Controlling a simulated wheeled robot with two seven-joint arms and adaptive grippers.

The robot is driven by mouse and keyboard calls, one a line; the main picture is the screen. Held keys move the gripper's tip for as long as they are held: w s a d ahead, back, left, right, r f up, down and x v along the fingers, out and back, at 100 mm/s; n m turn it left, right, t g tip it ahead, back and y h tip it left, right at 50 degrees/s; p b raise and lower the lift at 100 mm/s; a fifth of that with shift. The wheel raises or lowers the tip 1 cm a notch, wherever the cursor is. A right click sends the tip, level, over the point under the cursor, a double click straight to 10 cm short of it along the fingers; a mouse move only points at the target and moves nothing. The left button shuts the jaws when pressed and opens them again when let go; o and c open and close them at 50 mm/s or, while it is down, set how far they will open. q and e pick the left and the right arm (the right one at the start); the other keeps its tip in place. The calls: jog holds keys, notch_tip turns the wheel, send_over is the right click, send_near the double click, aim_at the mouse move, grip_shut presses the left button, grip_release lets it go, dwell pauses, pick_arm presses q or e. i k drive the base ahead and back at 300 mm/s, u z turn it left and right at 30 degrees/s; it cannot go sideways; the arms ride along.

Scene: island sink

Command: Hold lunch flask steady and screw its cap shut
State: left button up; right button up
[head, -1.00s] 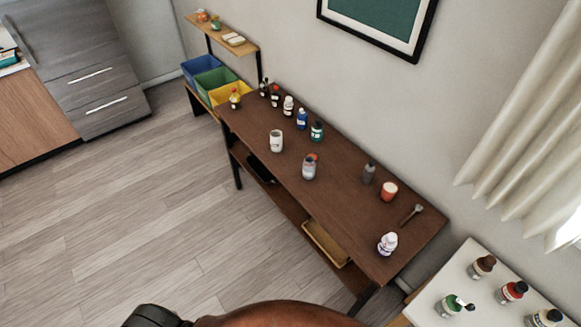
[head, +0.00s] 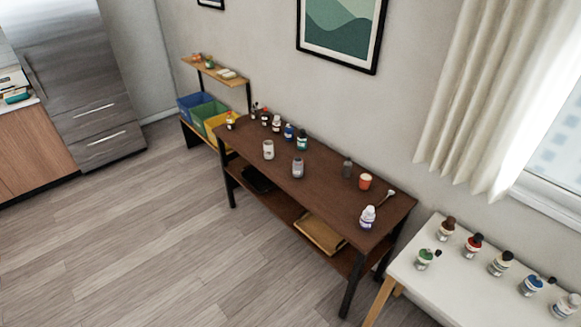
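I cannot tell for sure which item is the lunch flask or its cap. On the brown table a grey cylindrical container (head: 298,168) stands upright near the front edge, and a white cylindrical container (head: 268,150) stands to its left. A small dark grey bottle (head: 347,168) stands farther right, beside an orange cup (head: 365,181). A white bottle (head: 367,217) stands near the table's right end. Neither of my grippers is in view.
The brown table (head: 330,177) stands by the wall, with several small bottles at its back left and a tray (head: 320,235) on its lower shelf. A white table (head: 450,280) with several paint bottles is at right. Coloured bins (head: 210,112) stand behind. Floor at left is clear.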

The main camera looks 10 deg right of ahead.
aim_at(297, 169)
jog(key=u, duration=0.4)
jog(key=i, duration=0.55)
jog(key=u, duration=0.7)
jog(key=i, duration=2)
jog(key=z, duration=1.5)
jog(key=i, duration=0.5)
jog(key=z, duration=0.45)
